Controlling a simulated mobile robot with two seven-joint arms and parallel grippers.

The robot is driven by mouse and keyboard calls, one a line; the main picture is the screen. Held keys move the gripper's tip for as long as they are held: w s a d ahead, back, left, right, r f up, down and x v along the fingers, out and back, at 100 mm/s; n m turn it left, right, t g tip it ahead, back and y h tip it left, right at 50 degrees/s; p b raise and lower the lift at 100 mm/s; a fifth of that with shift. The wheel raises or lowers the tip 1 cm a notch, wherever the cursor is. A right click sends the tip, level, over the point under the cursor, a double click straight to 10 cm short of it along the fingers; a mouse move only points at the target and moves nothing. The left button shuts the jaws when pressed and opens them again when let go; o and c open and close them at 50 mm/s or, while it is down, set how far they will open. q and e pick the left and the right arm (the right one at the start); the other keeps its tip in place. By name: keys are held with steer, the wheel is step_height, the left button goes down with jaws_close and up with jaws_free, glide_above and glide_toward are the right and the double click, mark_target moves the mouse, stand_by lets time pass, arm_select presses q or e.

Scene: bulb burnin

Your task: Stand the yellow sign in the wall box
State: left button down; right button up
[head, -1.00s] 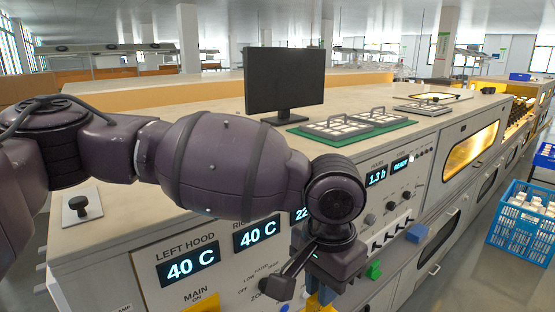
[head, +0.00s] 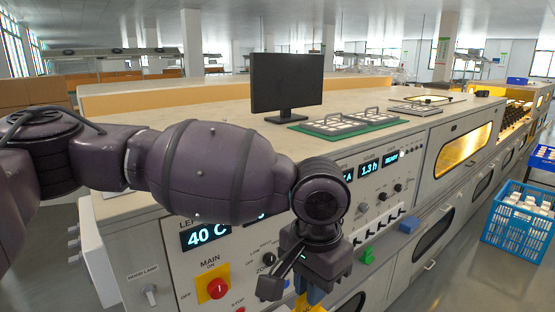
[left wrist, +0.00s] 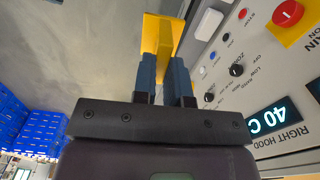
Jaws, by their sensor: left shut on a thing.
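The yellow sign (left wrist: 157,38) is between the two blue fingers of my left gripper (left wrist: 163,75) in the left wrist view, held upright in that picture beside the console's front panel. In the head view my left gripper (head: 312,296) hangs in front of the panel, with a little yellow of the sign (head: 301,303) showing under it at the bottom edge. The rest of the sign is hidden or cut off there. I cannot make out the wall box in either view. My right gripper is not in view.
The console's front panel (head: 205,262) has a red MAIN switch (head: 216,289), knobs and displays close by my left gripper. A monitor (head: 287,83) and a green mat (head: 345,133) are on top. Blue crates (head: 520,220) stand at the right. Floor is open between.

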arm_select(q)
steer(key=s+a+f+n, duration=0.2)
steer(key=s+f+n, duration=0.1)
steer(key=f, duration=0.3)
steer(key=s+a+f+n, duration=0.2)
steer(key=s+a+f, duration=0.15)
steer(key=f, duration=0.25)
steer(key=w+a+n, duration=0.2)
steer(key=w+a, duration=0.1)
steer(key=a, duration=0.7)
steer(key=w+a+f+n, duration=0.1)
steer(key=w+a, duration=0.3)
steer(key=a, duration=0.6)
steer(key=shift+a+f+n, duration=0.15)
steer(key=shift+n, duration=0.65)
steer(key=shift+f, duration=0.1)
